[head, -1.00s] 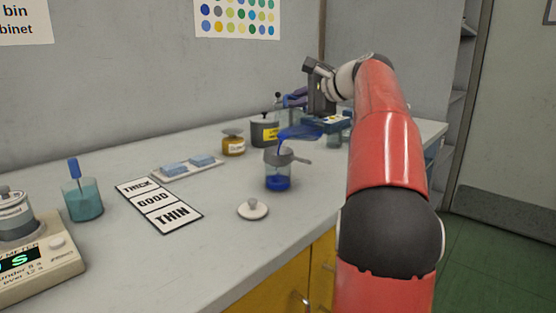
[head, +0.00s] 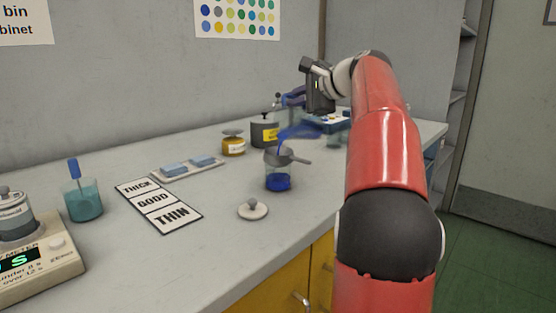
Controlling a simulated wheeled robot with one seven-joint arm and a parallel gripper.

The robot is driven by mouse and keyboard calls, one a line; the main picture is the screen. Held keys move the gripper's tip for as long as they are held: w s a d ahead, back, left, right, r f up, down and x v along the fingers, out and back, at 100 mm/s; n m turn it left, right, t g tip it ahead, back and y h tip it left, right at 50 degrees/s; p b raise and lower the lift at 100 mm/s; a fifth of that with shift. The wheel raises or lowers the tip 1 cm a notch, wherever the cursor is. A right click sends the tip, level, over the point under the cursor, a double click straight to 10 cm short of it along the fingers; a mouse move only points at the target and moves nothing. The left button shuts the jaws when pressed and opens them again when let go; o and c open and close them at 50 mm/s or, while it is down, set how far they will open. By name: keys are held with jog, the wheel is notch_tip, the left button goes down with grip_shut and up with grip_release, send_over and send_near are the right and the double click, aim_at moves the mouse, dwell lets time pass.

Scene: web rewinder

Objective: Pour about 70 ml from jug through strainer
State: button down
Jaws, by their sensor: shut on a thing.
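A translucent jug with blue liquid (head: 300,131) is tilted with its lip to the left, above the strainer. My gripper (head: 296,101) is shut on the jug, though the fingers are small and partly hidden at the grip. The grey strainer (head: 277,156) sits on top of a clear cup (head: 268,173), its handle pointing right. A blue stream (head: 281,148) runs from the jug's lip down into the strainer. Blue liquid (head: 278,183) stands in the lower part of the cup.
A grey can with a yellow label (head: 264,131) and an amber jar (head: 233,145) stand behind. A round lid (head: 253,208) lies in front. A THICK/GOOD/THIN card (head: 160,206), a teal beaker (head: 83,202) and a meter (head: 35,250) are left.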

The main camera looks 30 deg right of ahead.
jog(key=shift+a+r, duration=0.15)
dwell(0.3)
jog(key=p, duration=0.1)
jog(key=d+m+y+p, duration=0.1)
jog(key=p, duration=0.1)
jog(key=shift+w+d+r, duration=0.1)
jog(key=shift+d+r, duration=0.1)
jog(key=shift+d, duration=0.1)
jog(key=shift+d+f+m+y, duration=0.3)
jog(key=shift+f+m+y, duration=0.1)
jog(key=shift+f+m, duration=0.35)
jog(key=shift+f, duration=0.1)
jog(key=shift+d+f+m+p, duration=0.1)
jog(key=shift+f+m+p, duration=0.15)
jog(key=shift+p, duration=0.2)
jog(key=shift+w+d+m+y+p, duration=0.1)
jog(key=shift+d+m+y+p, duration=0.15)
jog(key=shift+m+y+p, duration=0.5)
jog(key=shift+f+h, duration=0.1)
jog(key=shift+h, duration=0.15)
